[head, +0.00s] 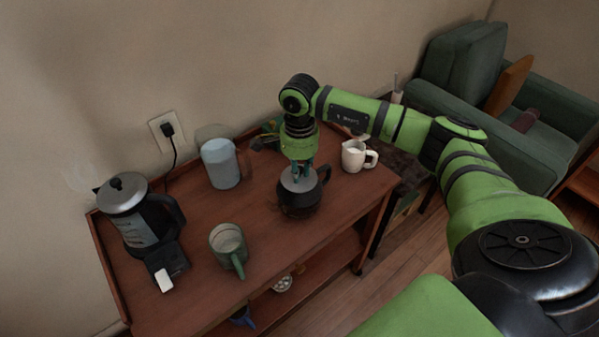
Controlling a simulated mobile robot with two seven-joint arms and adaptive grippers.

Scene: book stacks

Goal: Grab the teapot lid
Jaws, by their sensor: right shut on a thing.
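The dark teapot (302,200) stands upright on the wooden table, right of the middle. Its grey lid (290,184) is at the teapot's top; I cannot tell if it is seated or slightly raised. My right gripper (299,173) points straight down over the lid, with its fingers shut on the lid's knob, which they hide. The teapot's dark handle (325,178) shows to the right of the gripper. My left gripper is not in view.
A white creamer (354,156) stands right of the teapot. A pale blue pitcher (220,163), a green mug (228,246) and a kettle (138,222) on a base stand to the left. The table's middle (193,215) is clear. A green armchair (484,130) is behind right.

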